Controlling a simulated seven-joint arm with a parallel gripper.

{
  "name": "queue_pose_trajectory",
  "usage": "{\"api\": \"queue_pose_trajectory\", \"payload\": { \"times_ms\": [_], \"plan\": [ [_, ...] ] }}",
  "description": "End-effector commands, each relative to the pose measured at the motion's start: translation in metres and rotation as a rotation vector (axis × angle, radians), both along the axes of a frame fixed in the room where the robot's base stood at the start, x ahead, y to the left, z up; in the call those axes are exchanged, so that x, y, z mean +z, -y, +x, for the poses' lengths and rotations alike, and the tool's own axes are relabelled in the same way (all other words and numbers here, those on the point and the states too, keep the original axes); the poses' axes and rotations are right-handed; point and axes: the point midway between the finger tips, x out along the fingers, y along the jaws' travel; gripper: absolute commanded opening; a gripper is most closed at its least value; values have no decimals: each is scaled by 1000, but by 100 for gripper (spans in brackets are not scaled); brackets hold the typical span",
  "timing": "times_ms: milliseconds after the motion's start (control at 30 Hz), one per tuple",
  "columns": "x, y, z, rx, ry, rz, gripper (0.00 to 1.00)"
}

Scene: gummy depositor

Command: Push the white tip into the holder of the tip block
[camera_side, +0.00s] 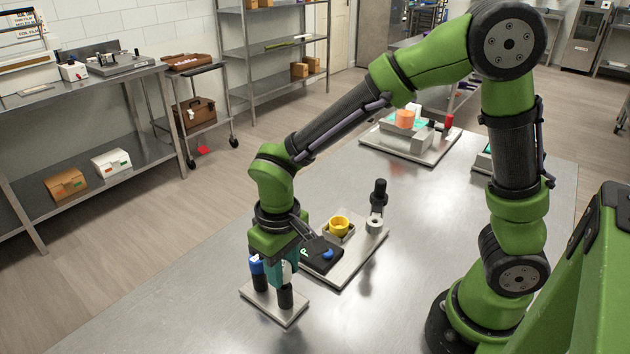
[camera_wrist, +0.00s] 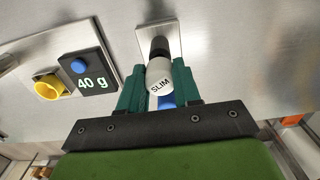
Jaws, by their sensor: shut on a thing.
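The white tip (camera_wrist: 160,76), marked SLIM, is between the teal fingers of my gripper (camera_wrist: 158,88), which is shut on it. In the side view, my gripper (camera_side: 282,272) points down over the tip block, and a little of the white tip (camera_side: 287,268) shows. The tip block has a pale plate (camera_side: 265,304) and black upright holders. The front black holder (camera_side: 285,298) stands directly below the white tip. I cannot tell whether the tip is inside it or just above. A blue tip (camera_side: 256,264) stands on the other holder, close on the left of my gripper.
A plate (camera_side: 352,262) beside the block carries a yellow cup (camera_side: 339,224), a black 40 g display with a blue button (camera_wrist: 79,66), and a black-topped post (camera_side: 379,195). Another station (camera_side: 412,140) stands at the back. The table's front middle is clear.

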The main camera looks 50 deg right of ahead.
Motion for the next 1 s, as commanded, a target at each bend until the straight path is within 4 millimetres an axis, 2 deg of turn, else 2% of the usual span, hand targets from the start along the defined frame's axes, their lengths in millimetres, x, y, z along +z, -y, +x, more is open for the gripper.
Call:
{"api": "queue_pose_trajectory", "payload": {
  "times_ms": [533, 767, 800, 1000],
  "plan": [
    [-20, 0, 0, 1, -1, 0, 0],
    [-19, 0, 0, 0, 0, 0, 0],
    [-19, 0, 0, 0, 0, 0, 34],
    [-19, 0, 0, 0, 0, 0, 62]
  ]
}}
